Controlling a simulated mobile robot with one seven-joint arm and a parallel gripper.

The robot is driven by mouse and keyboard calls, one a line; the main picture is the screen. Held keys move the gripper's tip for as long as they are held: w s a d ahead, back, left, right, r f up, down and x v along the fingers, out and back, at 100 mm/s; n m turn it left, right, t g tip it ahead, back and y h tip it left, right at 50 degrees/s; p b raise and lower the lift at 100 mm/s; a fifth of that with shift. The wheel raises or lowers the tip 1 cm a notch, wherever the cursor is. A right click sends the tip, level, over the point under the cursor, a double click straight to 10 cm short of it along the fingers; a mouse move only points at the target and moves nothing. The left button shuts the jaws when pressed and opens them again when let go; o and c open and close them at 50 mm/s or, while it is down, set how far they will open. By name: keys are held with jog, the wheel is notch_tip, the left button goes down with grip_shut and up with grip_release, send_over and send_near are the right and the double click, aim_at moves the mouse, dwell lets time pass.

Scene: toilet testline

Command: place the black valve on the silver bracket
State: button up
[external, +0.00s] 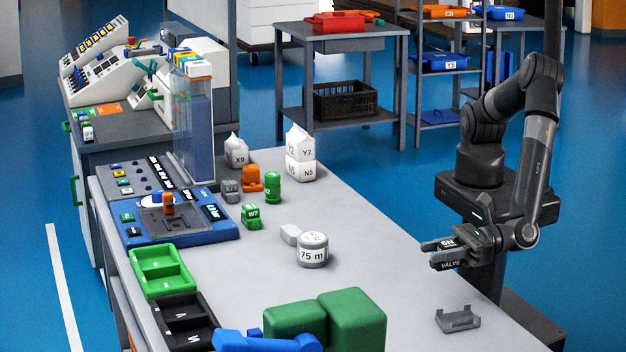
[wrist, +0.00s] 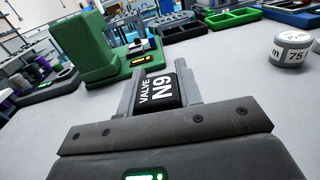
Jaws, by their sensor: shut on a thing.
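My gripper (external: 445,246) is shut on the black valve (external: 448,265) and holds it above the right part of the table. In the wrist view the valve (wrist: 160,91) sits between the two fingers (wrist: 158,88), its white label "VALVE N9" facing the camera. The silver bracket (external: 458,320) lies on the table near its right edge, below and slightly right of the valve in the external view, clearly apart from it. I cannot make out the bracket in the wrist view.
A grey cylinder marked 75 (external: 313,250) stands mid-table, with a small light block (external: 290,234) beside it. A large green object (external: 352,320) is at the front, left of the bracket. Green (external: 160,268) and black (external: 185,318) trays line the left edge. The table around the bracket is clear.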

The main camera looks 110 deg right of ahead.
jog(key=w+d+r+n+y, duration=0.1)
jog(key=w+d+r+y, duration=0.15)
jog(key=w+r, duration=0.2)
jog(key=shift+h, duration=0.45)
jog(key=shift+s+a+f, duration=0.65)
jog(key=shift+a+f, duration=1)
jog(key=shift+f, duration=0.15)
jog(key=shift+s+a+f, duration=0.6)
jog(key=shift+a+f, duration=1.1)
jog(key=shift+f, duration=0.05)
jog(key=shift+s+a+f, duration=0.65)
jog(key=shift+a+f, duration=1)
jog(key=shift+f, duration=0.15)
jog(key=shift+f, duration=0.55)
jog(key=o, duration=1.1)
jog(key=shift+o, duration=0.2)
